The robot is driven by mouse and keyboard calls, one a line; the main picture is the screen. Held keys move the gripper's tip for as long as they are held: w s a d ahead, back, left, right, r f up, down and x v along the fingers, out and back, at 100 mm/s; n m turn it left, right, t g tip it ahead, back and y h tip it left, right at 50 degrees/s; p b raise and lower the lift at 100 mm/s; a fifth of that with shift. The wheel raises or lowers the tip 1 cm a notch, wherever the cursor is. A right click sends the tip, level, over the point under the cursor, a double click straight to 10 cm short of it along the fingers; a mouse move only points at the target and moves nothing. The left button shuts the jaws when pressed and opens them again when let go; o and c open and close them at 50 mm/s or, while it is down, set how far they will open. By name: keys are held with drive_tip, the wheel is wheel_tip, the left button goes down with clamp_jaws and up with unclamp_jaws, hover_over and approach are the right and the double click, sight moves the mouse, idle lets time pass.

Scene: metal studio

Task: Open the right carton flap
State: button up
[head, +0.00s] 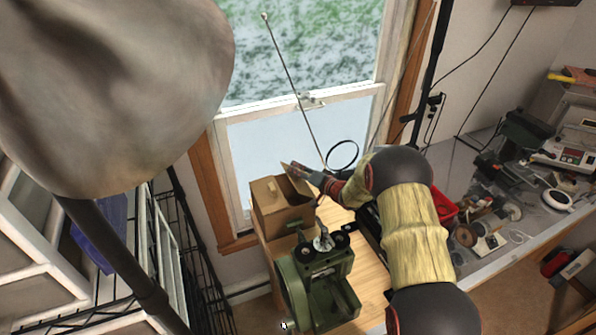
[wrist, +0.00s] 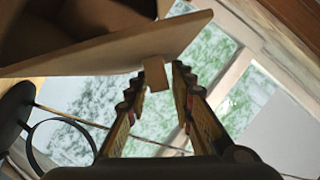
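The brown cardboard carton (head: 283,205) stands on the wooden bench top by the window. In the wrist view a raised carton flap (wrist: 110,52) slants across the upper left, with a small brown tab (wrist: 155,74) at its lower edge. My gripper (head: 291,168) is at the carton's upper right edge in the head view. In the wrist view my gripper (wrist: 158,72) has its two fingers apart, with the tab between the fingertips. Narrow gaps seem to show on both sides of the tab. The arm hides part of the bench right of the carton.
A green machine (head: 318,283) stands close in front of the carton. A black ring (head: 342,155) is behind my gripper, also in the wrist view's lower left. The window (head: 300,110) is behind. A cluttered grey bench (head: 500,215) lies right; a wire shelf is left.

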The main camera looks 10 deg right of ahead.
drive_tip(key=shift+c, duration=0.4)
clamp_jaws()
idle(0.4)
